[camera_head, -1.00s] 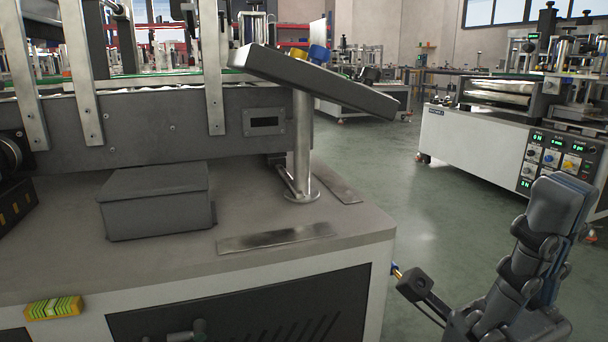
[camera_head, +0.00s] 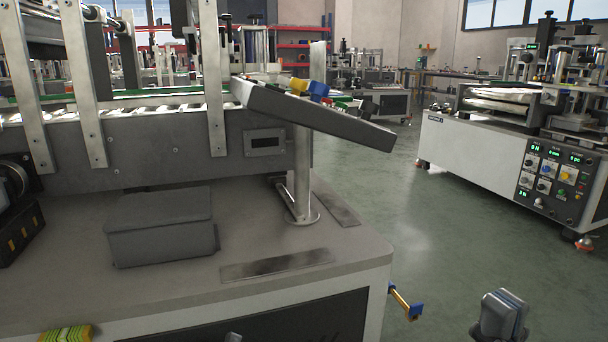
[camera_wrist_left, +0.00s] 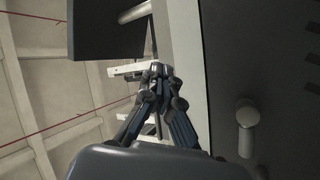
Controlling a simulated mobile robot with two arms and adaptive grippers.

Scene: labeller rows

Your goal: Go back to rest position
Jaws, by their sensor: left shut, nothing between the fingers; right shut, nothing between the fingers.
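My left gripper (camera_wrist_left: 160,78) fills the middle of the left wrist view. Its dark, blue-backed fingers come together at the tips, shut and empty, beside the dark cabinet panel with a light grey handle (camera_wrist_left: 247,113). In the head view only a small grey piece shows at the bottom edge, and I cannot tell whether it is this gripper or the handle. My right gripper (camera_head: 501,312) shows at the lower right of the head view, over the floor and apart from the machines. It is shut and empty, with its lower part cut off by the frame.
A machine bench (camera_head: 353,248) fills the left, carrying a closed grey box (camera_head: 160,228) and a tilted panel (camera_head: 318,117) on a post. A brass rod with a blue end (camera_head: 415,311) sticks out at its right side. A white machine (camera_head: 460,150) stands right; green floor (camera_head: 400,235) lies between.

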